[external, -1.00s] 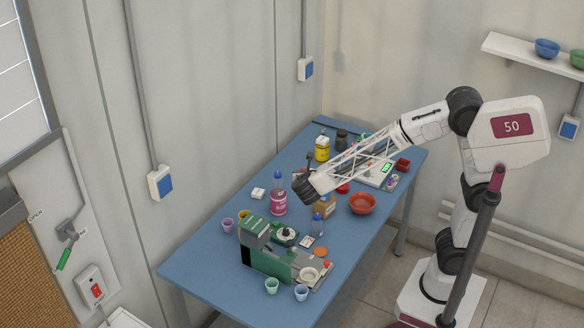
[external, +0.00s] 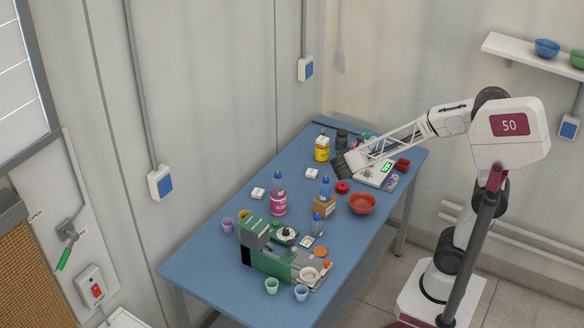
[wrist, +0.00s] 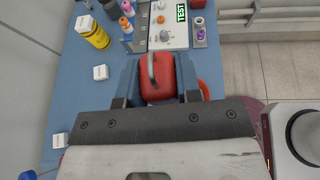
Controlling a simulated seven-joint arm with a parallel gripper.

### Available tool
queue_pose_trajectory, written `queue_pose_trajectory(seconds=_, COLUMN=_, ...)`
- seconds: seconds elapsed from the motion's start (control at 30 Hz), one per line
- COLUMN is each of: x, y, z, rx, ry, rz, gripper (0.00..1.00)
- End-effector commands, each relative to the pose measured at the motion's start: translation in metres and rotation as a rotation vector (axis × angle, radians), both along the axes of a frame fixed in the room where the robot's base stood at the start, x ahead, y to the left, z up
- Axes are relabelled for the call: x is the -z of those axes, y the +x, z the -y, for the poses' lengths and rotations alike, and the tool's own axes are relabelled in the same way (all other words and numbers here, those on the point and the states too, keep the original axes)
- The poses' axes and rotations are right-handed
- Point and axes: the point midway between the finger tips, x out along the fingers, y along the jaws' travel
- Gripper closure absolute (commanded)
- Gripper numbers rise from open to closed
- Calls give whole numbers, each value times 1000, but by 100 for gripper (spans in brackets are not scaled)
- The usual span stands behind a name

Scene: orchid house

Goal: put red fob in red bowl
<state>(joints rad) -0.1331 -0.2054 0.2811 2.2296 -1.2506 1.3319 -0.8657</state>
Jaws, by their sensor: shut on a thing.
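My gripper (wrist: 157,84) is shut on the red fob (wrist: 160,80), a rounded red block with a metal loop, in the wrist view.
A yellow jar (external: 322,149) is left of the gripper.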

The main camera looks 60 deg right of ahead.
Motion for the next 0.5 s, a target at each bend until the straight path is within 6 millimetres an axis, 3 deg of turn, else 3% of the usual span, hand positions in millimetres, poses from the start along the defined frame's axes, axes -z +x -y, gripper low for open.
queue_pose_trajectory(seconds=0.37, x=2, y=-35, z=36, rx=105, ry=-4, rz=-2, gripper=92)
queue_pose_trajectory(seconds=0.5, x=29, y=-34, z=34, rx=100, ry=-3, rz=-6, gripper=92)
